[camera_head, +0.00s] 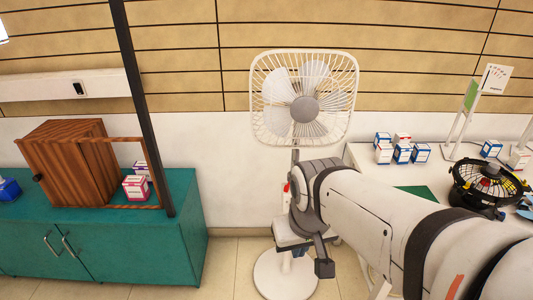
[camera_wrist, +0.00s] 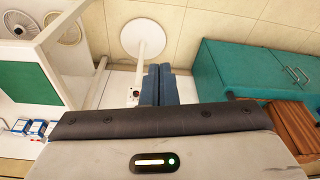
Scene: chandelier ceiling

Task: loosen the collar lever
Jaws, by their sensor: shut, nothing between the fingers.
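A white pedestal fan (camera_head: 304,106) stands by the wall with its caged head facing me. Its round base (camera_head: 285,276) is on the floor, and the base also shows in the wrist view (camera_wrist: 143,38). A small red part (camera_head: 286,187), possibly the collar lever, shows on the pole beside my arm. The wrist view has a tiny red spot (camera_wrist: 134,91) on a whitish part left of my fingers; I cannot tell if it is the lever. My gripper (camera_wrist: 160,70) is shut and empty, beside the fan pole (camera_wrist: 139,75). My arm hides much of the pole in the head view.
A teal cabinet (camera_head: 105,251) on the left carries a wooden box (camera_head: 69,160) with its door open and small cartons (camera_head: 136,188). A white table (camera_head: 374,171) on the right holds several cartons (camera_head: 402,153) and a black round fan (camera_head: 488,185). Tiled floor shows between them.

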